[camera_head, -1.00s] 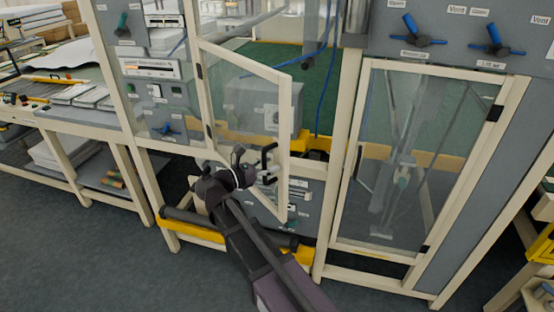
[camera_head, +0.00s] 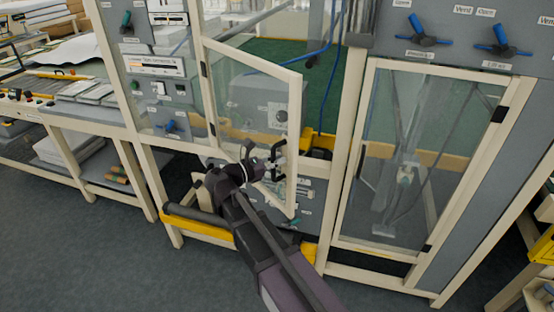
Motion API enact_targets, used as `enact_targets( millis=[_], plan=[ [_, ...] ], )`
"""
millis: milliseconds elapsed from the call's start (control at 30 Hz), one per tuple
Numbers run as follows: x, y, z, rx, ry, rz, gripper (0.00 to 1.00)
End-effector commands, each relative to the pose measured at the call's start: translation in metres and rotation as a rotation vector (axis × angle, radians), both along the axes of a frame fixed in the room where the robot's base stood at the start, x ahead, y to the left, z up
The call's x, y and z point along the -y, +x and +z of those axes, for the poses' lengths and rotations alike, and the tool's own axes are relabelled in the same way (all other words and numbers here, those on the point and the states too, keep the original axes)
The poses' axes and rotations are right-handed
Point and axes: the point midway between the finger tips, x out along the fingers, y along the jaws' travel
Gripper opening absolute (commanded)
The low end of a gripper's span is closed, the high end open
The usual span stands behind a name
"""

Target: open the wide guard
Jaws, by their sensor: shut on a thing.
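The wide guard (camera_head: 252,58), a clear panel in a cream frame, is hinged at its left side. It stands partly open, its free right edge swung out toward me. Its black handle (camera_head: 278,150) is on that free edge. My gripper (camera_head: 264,171) is at the handle and shut on it, reaching up from below. My gripper and arm hide part of the guard's lower frame, and the exact finger contact is too small to see clearly.
A second framed guard (camera_head: 415,150) to the right is closed. A yellow-edged ledge with a dark roller (camera_head: 200,222) lies low, left of my arm. A workbench (camera_head: 85,122) stands at the left. Grey floor (camera_head: 80,255) is clear at the front left.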

Motion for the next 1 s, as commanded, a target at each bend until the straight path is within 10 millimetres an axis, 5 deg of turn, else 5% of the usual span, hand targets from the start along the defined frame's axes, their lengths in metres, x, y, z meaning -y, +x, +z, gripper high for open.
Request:
enact_targets(
  millis=[533,1000],
  plan=[
    [-0.004,0.004,0.070,0.008,-0.011,0.010,0.00],
    [-0.002,0.002,0.083,0.005,-0.007,0.006,0.00]
  ],
)
